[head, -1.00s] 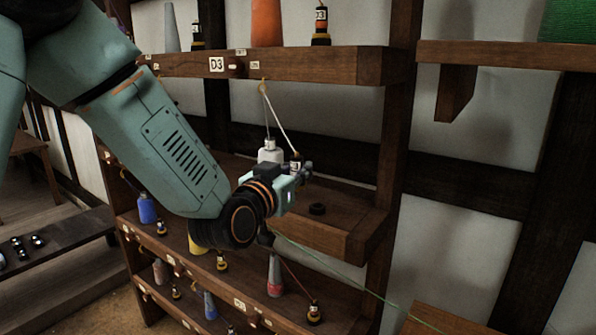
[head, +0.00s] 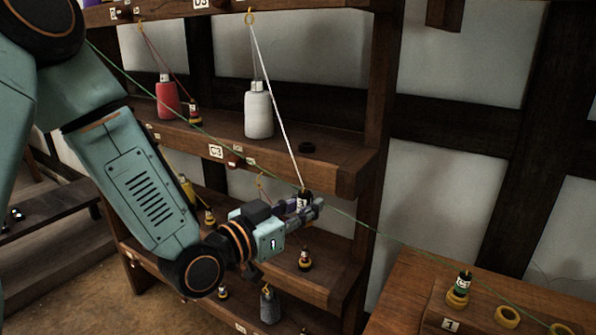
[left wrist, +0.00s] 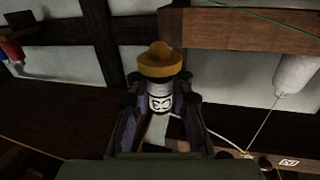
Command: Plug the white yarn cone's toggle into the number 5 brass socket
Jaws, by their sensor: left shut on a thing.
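The white yarn cone (head: 258,112) stands on the middle shelf. Its white yarn (head: 277,100) runs up through a brass eye (head: 250,17), then down to its toggle. My left gripper (head: 304,206) is shut on the toggle (head: 303,200), in front of and below that shelf's edge, clear of it. In the left wrist view the toggle (left wrist: 160,97) sits between the fingers, black with a white label and a yellow flanged end pointing away. The white cone (left wrist: 296,73) hangs inverted in that view. The number 5 socket cannot be made out. My right gripper is not in view.
Another ring (head: 507,316) is empty. A green yarn (head: 400,241) crosses past my gripper. A red cone (head: 167,98) stands at left.

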